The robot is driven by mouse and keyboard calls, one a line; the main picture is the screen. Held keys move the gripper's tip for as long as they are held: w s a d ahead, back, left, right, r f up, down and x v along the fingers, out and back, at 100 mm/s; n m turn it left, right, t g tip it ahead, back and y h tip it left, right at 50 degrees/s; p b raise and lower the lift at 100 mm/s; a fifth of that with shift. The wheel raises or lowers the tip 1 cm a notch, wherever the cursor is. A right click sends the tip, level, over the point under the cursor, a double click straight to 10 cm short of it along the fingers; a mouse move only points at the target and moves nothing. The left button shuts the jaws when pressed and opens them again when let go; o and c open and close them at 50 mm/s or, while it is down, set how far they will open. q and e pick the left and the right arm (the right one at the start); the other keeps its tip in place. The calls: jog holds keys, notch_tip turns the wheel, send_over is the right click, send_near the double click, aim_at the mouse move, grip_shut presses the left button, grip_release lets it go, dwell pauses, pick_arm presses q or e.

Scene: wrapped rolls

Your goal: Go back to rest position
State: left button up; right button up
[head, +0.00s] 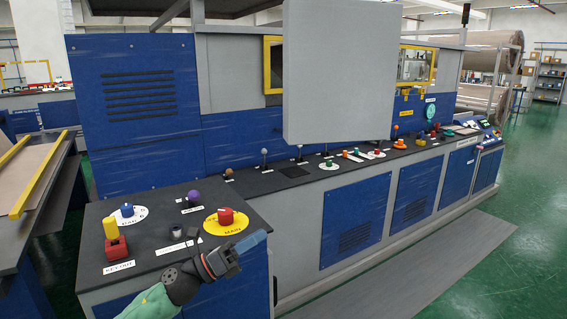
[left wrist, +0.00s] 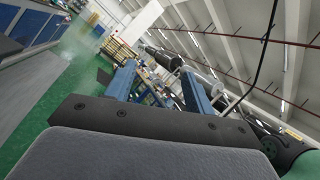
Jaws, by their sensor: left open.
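My left arm comes in from the bottom of the head view, and its gripper (head: 226,260) is over the front right corner of the black control desk (head: 146,268). It is near the red MAIN knob (head: 226,216) on its yellow disc, but looks apart from it. In the left wrist view its two blue fingers (left wrist: 160,84) stand apart with nothing seen between them. My right gripper is not in view.
The desk also bears a yellow and red key switch (head: 115,238), a blue knob (head: 127,210) and a purple ball knob (head: 194,196). A long blue machine (head: 345,225) with more knobs runs to the right. Green floor (head: 510,260) is open at right.

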pick_arm(q)
jog(key=s+a+f+n+t+y, duration=0.3)
jog(key=a+f+n+y, duration=0.3)
jog(key=f+n+y, duration=0.75)
jog(key=s+a+f+n+t+y, duration=0.35)
jog(key=a+f+n+y, duration=0.45)
jog(key=n, duration=1.1)
jog(key=s+f+n+g, duration=0.4)
jog(key=s+f+g, duration=0.2)
jog(key=s+f, duration=0.5)
jog(key=s+f+n+g, duration=0.4)
jog(key=s+f+g, duration=0.3)
jog(key=s, duration=0.8)
jog(key=s+d+f, duration=0.1)
jog(key=d+f, duration=0.1)
jog(key=f, duration=1.1)
jog(key=s+d+f+h, duration=0.1)
jog(key=d+f, duration=0.1)
jog(key=f, duration=1.1)
jog(key=shift+s+d+g, duration=0.2)
jog(key=shift+g, duration=0.25)
jog(key=shift+f+h, duration=0.1)
jog(key=shift+h, duration=0.15)
